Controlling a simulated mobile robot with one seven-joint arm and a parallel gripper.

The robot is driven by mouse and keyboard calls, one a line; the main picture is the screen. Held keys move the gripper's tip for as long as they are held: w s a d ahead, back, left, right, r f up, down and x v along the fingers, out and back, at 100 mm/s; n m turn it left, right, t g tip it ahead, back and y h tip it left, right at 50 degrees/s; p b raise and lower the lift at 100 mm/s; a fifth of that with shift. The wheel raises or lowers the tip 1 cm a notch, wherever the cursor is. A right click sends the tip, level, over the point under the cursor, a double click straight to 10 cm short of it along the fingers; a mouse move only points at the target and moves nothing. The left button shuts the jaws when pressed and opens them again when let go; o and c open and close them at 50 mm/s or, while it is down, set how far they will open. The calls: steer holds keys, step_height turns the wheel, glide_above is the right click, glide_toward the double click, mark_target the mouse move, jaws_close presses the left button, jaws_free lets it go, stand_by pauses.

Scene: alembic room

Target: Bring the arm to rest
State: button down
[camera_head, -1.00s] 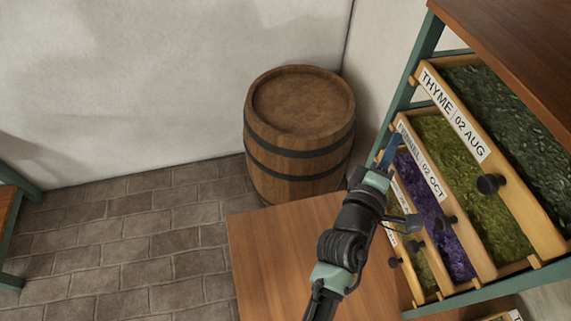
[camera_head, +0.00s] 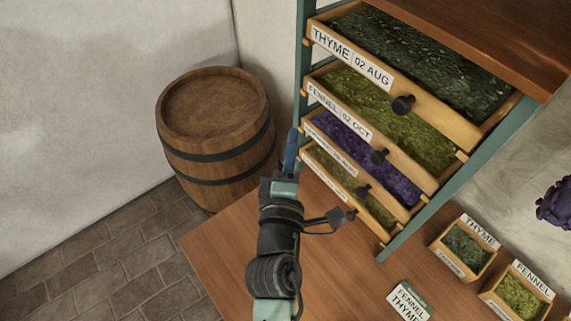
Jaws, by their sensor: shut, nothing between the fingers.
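My arm reaches up from the bottom middle of the head view over the wooden table. My gripper (camera_head: 291,150) is at its far end, with blue fingertips pointing away, near the left side of the drawer rack. The fingers look shut and hold nothing. My wrist hides part of the table and comes close to the lower drawers in the picture; I cannot tell whether it touches them.
The rack's drawers of herbs, with the thyme drawer (camera_head: 352,57) on top, stand open at right. A wooden barrel (camera_head: 215,135) stands behind left. Small boxes of thyme (camera_head: 465,250) and fennel (camera_head: 520,296) and a label card (camera_head: 408,302) lie at right. The table (camera_head: 225,240) is clear at left.

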steer(key=s+a, duration=0.1)
steer(key=s, duration=0.3)
steer(key=w+r+m+t, duration=0.2)
steer(key=r+m, duration=0.3)
steer(key=r, duration=0.7)
steer(key=w+r+m+t, duration=0.15)
steer(key=r+m, duration=0.35)
steer(key=r, duration=0.7)
steer(key=s+r+m+t+y, duration=0.1)
steer(key=s+r+m+t, duration=0.2)
steer(key=r, duration=0.8)
steer(key=s+a+r+m+t+y, duration=0.1)
steer(key=s+r+m+t, duration=0.2)
steer(key=s+r, duration=0.4)
step_height(320, 180, up, 4)
steer(key=shift+a+r+y+b, duration=0.15)
steer(key=shift+a+y+b, duration=0.15)
steer(key=shift+y+b, duration=0.1)
steer(key=shift+s, duration=0.15)
